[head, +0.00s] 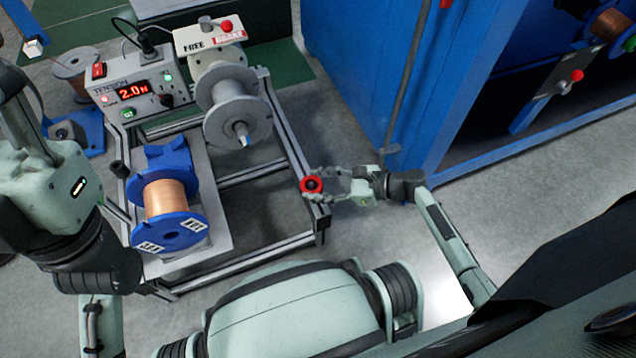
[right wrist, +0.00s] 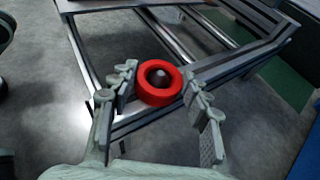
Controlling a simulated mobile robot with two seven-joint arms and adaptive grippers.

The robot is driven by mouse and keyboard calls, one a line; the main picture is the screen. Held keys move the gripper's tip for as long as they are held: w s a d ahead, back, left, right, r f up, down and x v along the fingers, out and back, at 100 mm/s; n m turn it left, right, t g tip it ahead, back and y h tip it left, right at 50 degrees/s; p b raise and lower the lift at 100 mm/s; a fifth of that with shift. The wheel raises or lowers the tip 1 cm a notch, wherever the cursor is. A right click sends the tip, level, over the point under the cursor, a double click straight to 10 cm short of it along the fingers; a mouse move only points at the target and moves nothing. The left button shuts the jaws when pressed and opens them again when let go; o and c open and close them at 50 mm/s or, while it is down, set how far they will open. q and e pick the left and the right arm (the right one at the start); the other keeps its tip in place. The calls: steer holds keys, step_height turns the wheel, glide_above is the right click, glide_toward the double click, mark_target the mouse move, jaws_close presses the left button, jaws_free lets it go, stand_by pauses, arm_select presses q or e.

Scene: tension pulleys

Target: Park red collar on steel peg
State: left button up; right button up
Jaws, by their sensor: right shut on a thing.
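The red collar (head: 312,185) is a thick ring at the right front corner of the metal frame. It also shows in the right wrist view (right wrist: 160,84). My right gripper (head: 314,184) is shut on the collar, with one finger on each side of it. A dark rounded tip (right wrist: 158,77) shows in the collar's hole. It may be the top of the steel peg, but the shaft is hidden and I cannot tell how far down the collar sits. My left gripper's body (head: 62,188) is at the left edge of the head view; its fingers are not clear.
A blue spool of copper wire (head: 168,205) and a grey spool (head: 236,112) are on the frame (head: 285,130). A tension box (head: 140,92) reading 2.0 N stands behind. A blue cabinet (head: 350,70) is at the right. Floor beside the frame is clear.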

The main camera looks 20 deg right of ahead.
steer(key=shift+s+f, duration=0.1)
steer(key=shift+f, duration=0.1)
steer(key=o, duration=1.2)
steer(key=shift+o, duration=0.2)
steer(key=shift+d, duration=0.1)
steer(key=v, duration=1.2)
